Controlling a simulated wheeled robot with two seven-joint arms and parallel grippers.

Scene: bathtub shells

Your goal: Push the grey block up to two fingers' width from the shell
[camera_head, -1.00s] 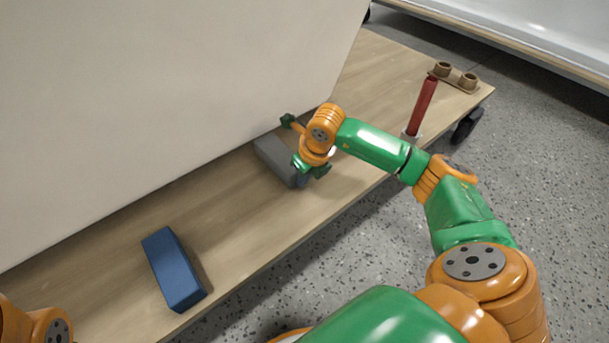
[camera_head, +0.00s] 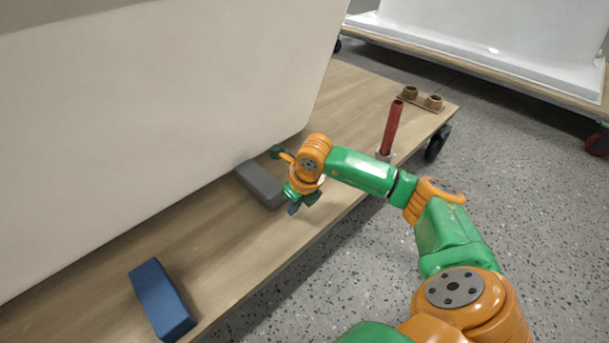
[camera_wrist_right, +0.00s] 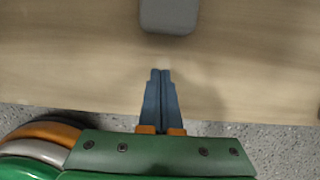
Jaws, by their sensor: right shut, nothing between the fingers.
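The grey block (camera_head: 262,186) lies on the wooden platform, its far end close beside the lower edge of the big white shell (camera_head: 160,100). From this angle I cannot tell how wide the gap between them is. My right gripper (camera_head: 294,207) is at the block's near right end, with its fingers pointing down. In the right wrist view the grey block (camera_wrist_right: 169,15) is cut off by the top edge, and my right gripper (camera_wrist_right: 161,72) is shut and empty, apart from the block. The shell does not show there. My left gripper is out of view.
A blue block (camera_head: 162,300) lies on the platform (camera_head: 225,255) at lower left. A red post (camera_head: 392,128) and a brown piece with two cups (camera_head: 423,99) stand at the right end. Another shell (camera_head: 480,45) stands on a cart behind. Speckled floor is open at right.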

